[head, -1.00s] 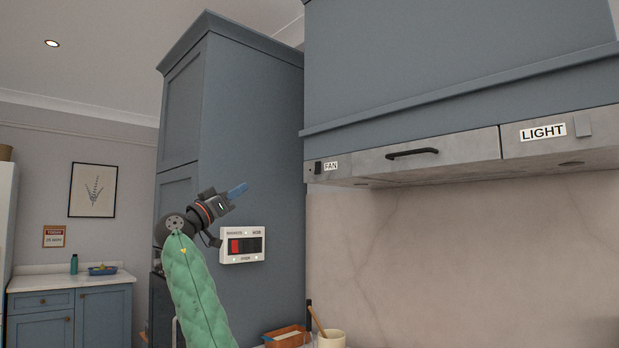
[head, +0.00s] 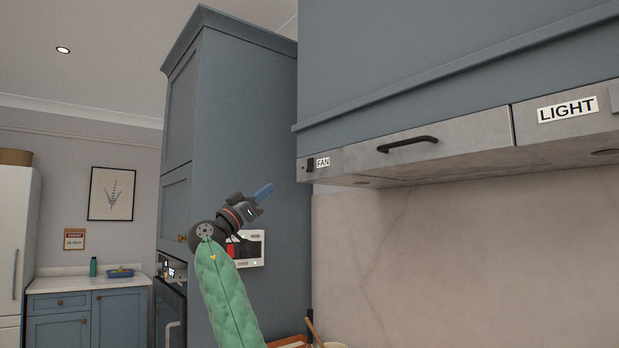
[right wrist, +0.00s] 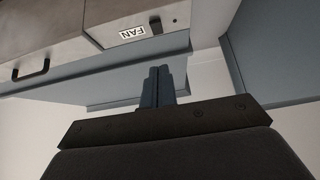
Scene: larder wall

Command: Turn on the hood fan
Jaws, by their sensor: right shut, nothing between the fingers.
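The hood (head: 450,143) is a grey band below blue cabinetry. At its left end is a small dark fan switch (head: 310,165) beside a white FAN label (head: 323,162). In the right wrist view the dark switch (right wrist: 156,25) and the label (right wrist: 132,34) show upside down near the top. My right gripper (head: 264,192), with blue fingers, is shut and empty. It is left of and a little below the switch in the head view, apart from it. The fingers also show in the right wrist view (right wrist: 157,86). My left gripper is not in view.
A white LIGHT label (head: 567,109) is at the hood's right. A black handle (head: 407,144) is on the hood front. A tall blue cabinet (head: 250,120) stands left, with a switch panel (head: 251,249) partly behind my right gripper. A pale wall lies below the hood.

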